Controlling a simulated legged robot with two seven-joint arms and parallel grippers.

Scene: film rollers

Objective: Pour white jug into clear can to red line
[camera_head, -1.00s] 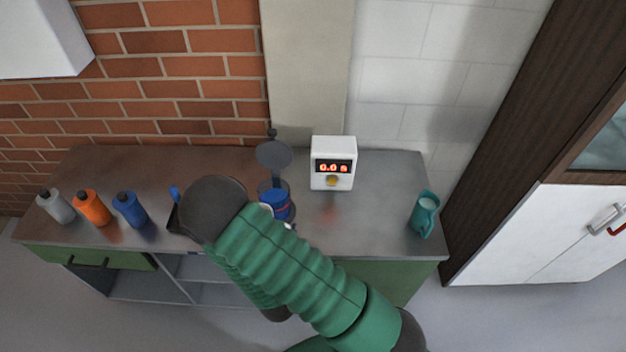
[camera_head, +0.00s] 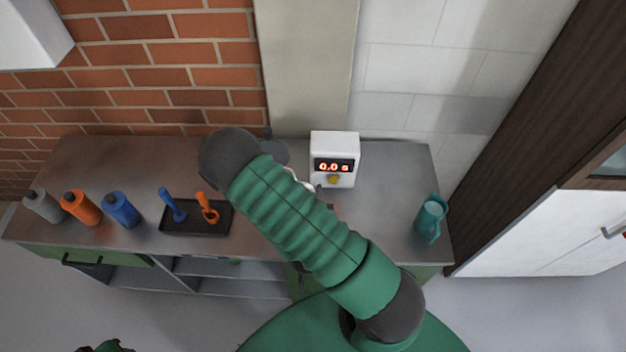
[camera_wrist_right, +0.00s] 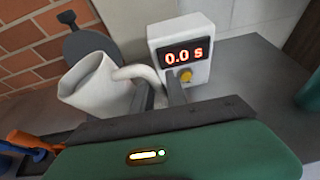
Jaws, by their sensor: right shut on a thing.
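The white jug (camera_wrist_right: 100,85) shows large in the right wrist view, with its mouth towards the left and its handle on the right. It looks tipped to the left. My right gripper (camera_wrist_right: 163,92) is shut on its handle. In the head view my right arm covers most of the jug, and only a small white part (camera_head: 302,182) shows beside the arm. The clear can and its red line are hidden in both views. A dark round disc (camera_head: 273,151) stands behind the arm, and it also shows behind the jug in the wrist view (camera_wrist_right: 85,42).
A white timer (camera_head: 334,160) reading 0.0 s stands close right of the jug. A teal jug (camera_head: 431,219) is at the counter's right end. A black tray (camera_head: 190,220) holds blue and orange tools. Grey, orange and blue bottles (camera_head: 121,209) stand at the left.

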